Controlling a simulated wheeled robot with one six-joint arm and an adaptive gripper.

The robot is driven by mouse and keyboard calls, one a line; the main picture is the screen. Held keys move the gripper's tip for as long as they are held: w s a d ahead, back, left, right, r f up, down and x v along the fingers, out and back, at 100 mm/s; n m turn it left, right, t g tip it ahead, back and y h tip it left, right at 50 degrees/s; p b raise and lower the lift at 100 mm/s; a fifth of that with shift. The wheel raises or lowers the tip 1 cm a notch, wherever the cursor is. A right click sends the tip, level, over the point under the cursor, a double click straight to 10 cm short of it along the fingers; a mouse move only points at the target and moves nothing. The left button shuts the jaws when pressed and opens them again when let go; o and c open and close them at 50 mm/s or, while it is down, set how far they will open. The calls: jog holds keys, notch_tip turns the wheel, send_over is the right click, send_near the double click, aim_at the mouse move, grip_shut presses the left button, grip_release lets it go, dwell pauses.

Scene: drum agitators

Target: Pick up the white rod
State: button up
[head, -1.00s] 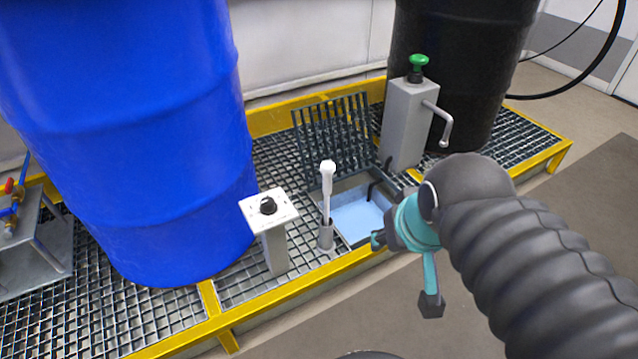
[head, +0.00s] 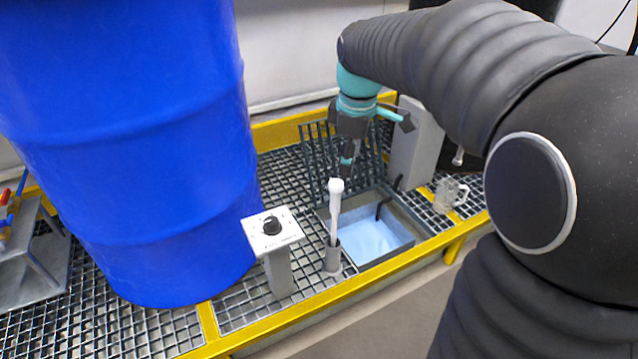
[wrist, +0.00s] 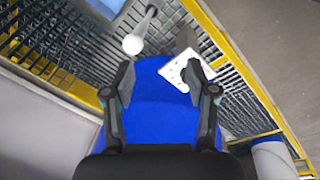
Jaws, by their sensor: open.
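The white rod (head: 335,207) stands upright, slightly tilted, in a small grey tube holder (head: 331,260) on the grating, beside a recessed basin. Its rounded top faces the camera in the wrist view (wrist: 134,43). My gripper (head: 347,162) hangs above and slightly behind the rod's top in the head view. In the wrist view my gripper (wrist: 160,78) is open and empty, with the rod beyond the fingertips and toward the left one, not between them. I cannot tell the exact gap.
A white control box with a black knob (head: 271,228) stands left of the rod, near the big blue drum (head: 130,130). The basin (head: 368,240) with pale blue liquid lies to the right, a raised grate (head: 318,150) behind it. A clear mug (head: 447,195) stands further right.

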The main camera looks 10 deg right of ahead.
aim_at(335, 199)
jog(key=w+f+n, duration=0.1)
jog(key=w+f, duration=0.1)
jog(key=w, duration=0.1)
jog(key=w+f+n+g, duration=0.1)
jog(key=w+n, duration=0.1)
jog(key=w, duration=0.1)
jog(key=w+f+n+b, duration=0.1)
jog(key=w+f+n, duration=0.1)
jog(key=w, duration=0.1)
jog(key=shift+d+f+g, duration=0.1)
jog(key=shift+f+g, duration=0.2)
jog(key=shift+f, duration=0.05)
jog(key=shift+w+f, duration=0.15)
jog(key=shift+f, duration=0.15)
notch_tip(335, 199, down, 8)
jog(key=shift+f+b, duration=0.2)
jog(key=shift+b, duration=0.25)
jog(key=f, duration=0.4)
jog(key=shift+s+a, duration=0.2)
jog(key=shift+a, duration=0.2)
jog(key=shift+f, duration=0.6)
jog(key=shift+c, duration=0.3)
grip_shut()
